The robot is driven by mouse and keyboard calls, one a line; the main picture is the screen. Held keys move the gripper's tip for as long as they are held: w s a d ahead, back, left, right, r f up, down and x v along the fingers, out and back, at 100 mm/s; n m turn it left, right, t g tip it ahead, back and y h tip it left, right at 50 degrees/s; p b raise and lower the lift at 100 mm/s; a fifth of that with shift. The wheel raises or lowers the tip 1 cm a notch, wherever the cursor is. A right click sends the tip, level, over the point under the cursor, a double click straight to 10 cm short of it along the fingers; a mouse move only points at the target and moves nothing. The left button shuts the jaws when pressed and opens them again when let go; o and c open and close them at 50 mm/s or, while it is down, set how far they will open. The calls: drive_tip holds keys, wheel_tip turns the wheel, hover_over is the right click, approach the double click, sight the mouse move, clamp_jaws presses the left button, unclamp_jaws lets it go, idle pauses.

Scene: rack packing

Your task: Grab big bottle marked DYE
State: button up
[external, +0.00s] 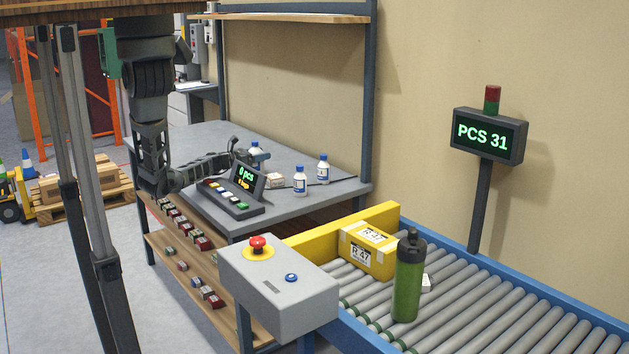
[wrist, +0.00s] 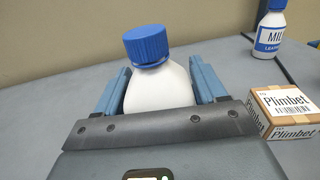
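A white bottle with a blue ribbed cap (wrist: 158,85) stands between the fingers of my gripper (wrist: 160,88) in the wrist view. Its lower part and any label are hidden by my gripper, so I cannot read DYE on it. The fingers lie close along both sides of the bottle; whether they press on it is not clear. In the external view my gripper (external: 256,157) is over the far part of the grey table, with this bottle (external: 255,147) partly hidden behind it.
A small Plimbet box (wrist: 285,106) sits right of my gripper, with a bottle marked MIL (wrist: 270,28) behind it. Two white bottles (external: 300,181) (external: 323,170) stand farther right on the table (external: 215,140). A keypad display (external: 235,195) stands near the front edge.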

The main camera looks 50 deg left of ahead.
drive_tip(key=c, duration=0.9)
drive_tip(key=shift+o, duration=0.2)
